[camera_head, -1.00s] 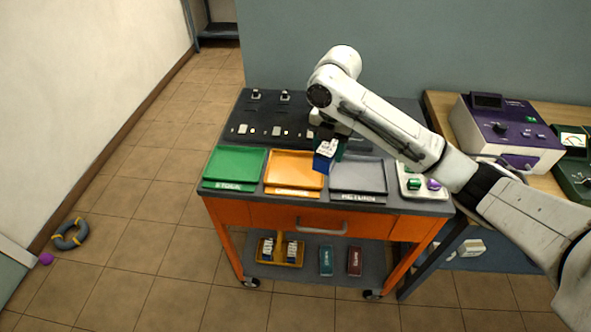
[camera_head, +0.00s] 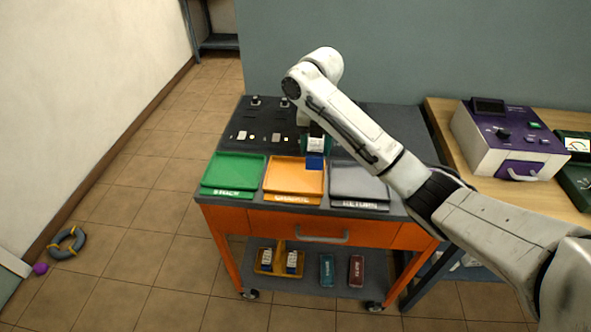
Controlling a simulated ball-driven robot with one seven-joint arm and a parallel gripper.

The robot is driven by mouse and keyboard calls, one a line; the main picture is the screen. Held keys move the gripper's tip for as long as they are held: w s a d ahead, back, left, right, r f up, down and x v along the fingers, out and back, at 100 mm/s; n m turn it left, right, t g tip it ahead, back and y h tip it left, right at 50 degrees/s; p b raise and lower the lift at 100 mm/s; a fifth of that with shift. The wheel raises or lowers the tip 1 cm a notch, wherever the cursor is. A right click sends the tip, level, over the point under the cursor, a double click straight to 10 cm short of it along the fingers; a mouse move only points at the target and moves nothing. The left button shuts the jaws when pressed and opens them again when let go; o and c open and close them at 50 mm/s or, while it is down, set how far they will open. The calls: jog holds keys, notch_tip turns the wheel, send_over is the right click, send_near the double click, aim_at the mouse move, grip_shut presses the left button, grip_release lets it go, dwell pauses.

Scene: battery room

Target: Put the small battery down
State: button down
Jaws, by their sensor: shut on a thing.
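My gripper (camera_head: 314,141) has teal fingers and is shut on a small battery (camera_head: 315,162), blue with a pale label. The battery hangs near the back right corner of the orange tray (camera_head: 294,176), by the gap to the grey tray. I cannot tell exactly how high it is. The orange tray, the grey tray (camera_head: 359,181) and the green tray (camera_head: 235,170) look empty and stand in a row along the cart's front edge.
Small terminals and blocks sit on the dark panel (camera_head: 240,118) behind the trays. My arm covers the cart top's right side. Two batteries lie in a yellow bin (camera_head: 265,260) on the lower shelf, near a teal box (camera_head: 327,270) and a dark red box (camera_head: 356,271).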

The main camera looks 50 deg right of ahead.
jog(key=w+f, duration=0.1)
jog(key=f, duration=0.1)
jog(key=w+a+f, duration=0.1)
jog(key=w+f, duration=0.1)
jog(key=w+a+f, duration=0.1)
jog(key=w+f, duration=0.1)
jog(key=shift+a+f, duration=0.1)
jog(key=shift+f+p, duration=0.35)
jog(key=shift+f, duration=1.15)
jog(key=shift+f, duration=0.2)
jog(key=shift+c, duration=2.3)
grip_release()
